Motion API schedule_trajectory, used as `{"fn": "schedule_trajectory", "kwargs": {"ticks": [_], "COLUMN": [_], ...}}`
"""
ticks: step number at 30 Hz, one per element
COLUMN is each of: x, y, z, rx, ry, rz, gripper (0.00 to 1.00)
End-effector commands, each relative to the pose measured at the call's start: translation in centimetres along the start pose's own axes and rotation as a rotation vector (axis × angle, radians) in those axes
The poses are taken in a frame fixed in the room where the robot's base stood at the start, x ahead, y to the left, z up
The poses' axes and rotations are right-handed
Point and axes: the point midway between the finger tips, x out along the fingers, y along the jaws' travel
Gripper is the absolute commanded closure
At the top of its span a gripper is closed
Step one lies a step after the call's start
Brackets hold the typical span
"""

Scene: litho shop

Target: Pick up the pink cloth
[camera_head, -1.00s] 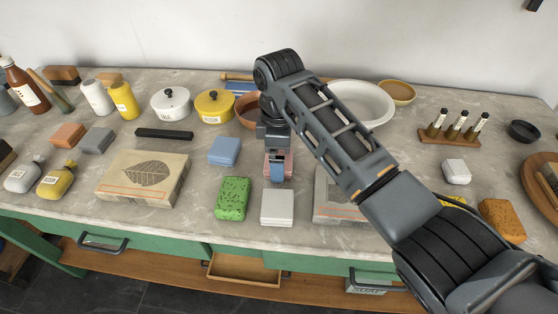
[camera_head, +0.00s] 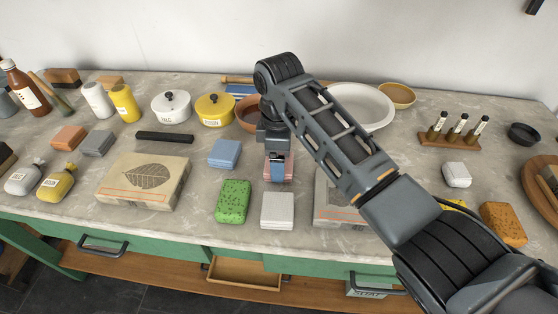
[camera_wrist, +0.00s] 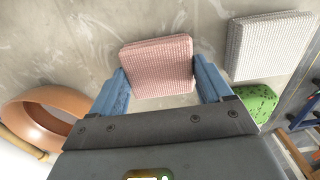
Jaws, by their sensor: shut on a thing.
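The pink cloth (camera_wrist: 158,66) is a folded, textured square. In the wrist view it sits between the two blue fingers of my gripper (camera_wrist: 165,88), which is shut on it. In the head view my gripper (camera_head: 278,172) points down at the worktop, and only slivers of the pink cloth (camera_head: 289,168) show beside it. The cloth is at or very near the worktop; I cannot tell whether it is clear of the surface.
A white folded cloth (camera_head: 277,211) and a green sponge (camera_head: 233,201) lie close in front. A blue cloth (camera_head: 225,153) is to the left. A terracotta bowl (camera_wrist: 38,117) stands behind. A stone block with a leaf picture (camera_head: 145,181) lies further left.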

Motion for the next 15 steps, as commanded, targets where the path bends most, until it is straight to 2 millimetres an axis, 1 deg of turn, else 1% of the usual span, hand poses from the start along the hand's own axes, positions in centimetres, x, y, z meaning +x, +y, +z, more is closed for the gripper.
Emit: {"fn": "schedule_trajectory", "kwargs": {"ticks": [5,8,11,12,15], "x": [-1.0,-2.4,-4.3,-4.7,-6.0], "y": [0.1,0.1,0.2,0.3,0.6], "z": [0.0,-0.1,0.1,1.4,3.7], "rx": [0.0,-0.001,0.001,0.004,0.004], "ry": [0.001,0.003,0.003,0.003,0.003], "rz": [0.002,0.003,0.004,0.002,0.003], "gripper": [0.5,0.5,0.5,0.5,0.5]}}
